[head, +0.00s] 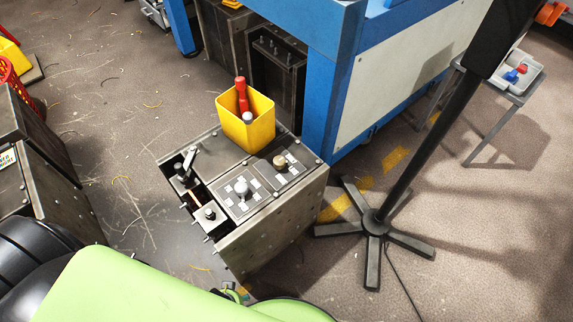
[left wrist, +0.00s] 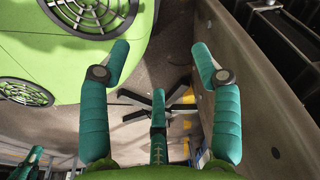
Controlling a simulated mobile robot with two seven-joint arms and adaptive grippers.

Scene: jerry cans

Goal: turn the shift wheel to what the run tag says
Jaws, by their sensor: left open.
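A grey metal control box (head: 262,232) stands low in the middle of the head view. Its top has two small dials ringed by pale labels, one with a whitish knob (head: 241,188) and one with a tan knob (head: 280,162). I cannot tell which is the shift wheel. No run tag is readable. A lever (head: 189,163) stands at its left end. In the left wrist view my left gripper (left wrist: 160,62) is open and empty, its teal fingers spread beside a grey bolted wall. A teal piece at that view's lower left may be part of my right gripper (left wrist: 30,160).
A yellow bin (head: 260,132) with a red-handled item sits on the box's back edge. A blue machine frame (head: 322,110) stands behind. A black star-footed stand (head: 375,222) is on the right. Another metal cabinet (head: 50,185) is at left. Floor between the cabinets is open.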

